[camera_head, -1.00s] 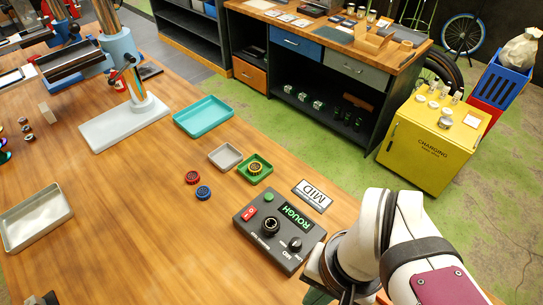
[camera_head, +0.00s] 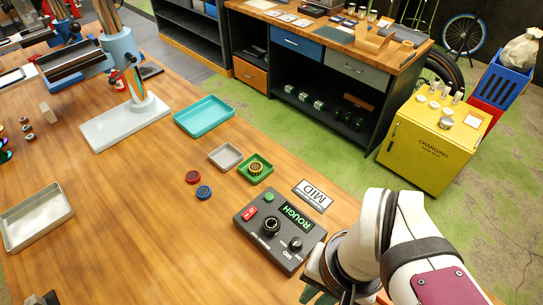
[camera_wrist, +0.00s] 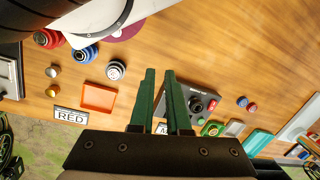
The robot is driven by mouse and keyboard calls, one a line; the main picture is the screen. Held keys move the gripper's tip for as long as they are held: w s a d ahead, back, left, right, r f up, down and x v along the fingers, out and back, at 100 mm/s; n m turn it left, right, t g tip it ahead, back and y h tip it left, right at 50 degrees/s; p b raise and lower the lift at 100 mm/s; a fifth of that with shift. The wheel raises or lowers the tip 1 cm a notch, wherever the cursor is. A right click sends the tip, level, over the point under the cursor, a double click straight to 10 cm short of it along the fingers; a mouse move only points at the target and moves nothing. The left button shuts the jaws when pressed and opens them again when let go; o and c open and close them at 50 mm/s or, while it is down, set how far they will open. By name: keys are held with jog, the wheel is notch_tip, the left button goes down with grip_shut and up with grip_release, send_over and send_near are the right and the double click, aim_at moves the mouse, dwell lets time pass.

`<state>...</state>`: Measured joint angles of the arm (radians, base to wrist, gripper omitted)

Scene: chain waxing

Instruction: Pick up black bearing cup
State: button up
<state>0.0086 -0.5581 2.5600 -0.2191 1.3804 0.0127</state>
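A black cup-like piece with a pale ring on top (camera_wrist: 115,70) stands on the wooden table in the wrist view, left of my fingers; it looks like the black bearing cup. A blue piece (camera_wrist: 85,54) and a red piece (camera_wrist: 48,38) stand beside it. My gripper (camera_wrist: 161,72) has two green fingers with a gap between them and nothing held. In the head view only a little of my gripper (camera_head: 313,292) shows at the bottom, beside the control box. I cannot make out the black cup in the head view.
The dark control box (camera_head: 280,235) reads ROUGH, near a MID plate (camera_head: 312,196). Small red (camera_head: 193,177) and blue (camera_head: 204,193) pieces lie left of it.

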jog(key=o, duration=1.1)
jog(key=m+t+h, duration=0.4)
jog(key=t+h, duration=0.5)
jog(key=h, duration=0.3)
send_near(268, 226)
jog(key=x, duration=0.9)
jog(key=shift+w, duration=0.1)
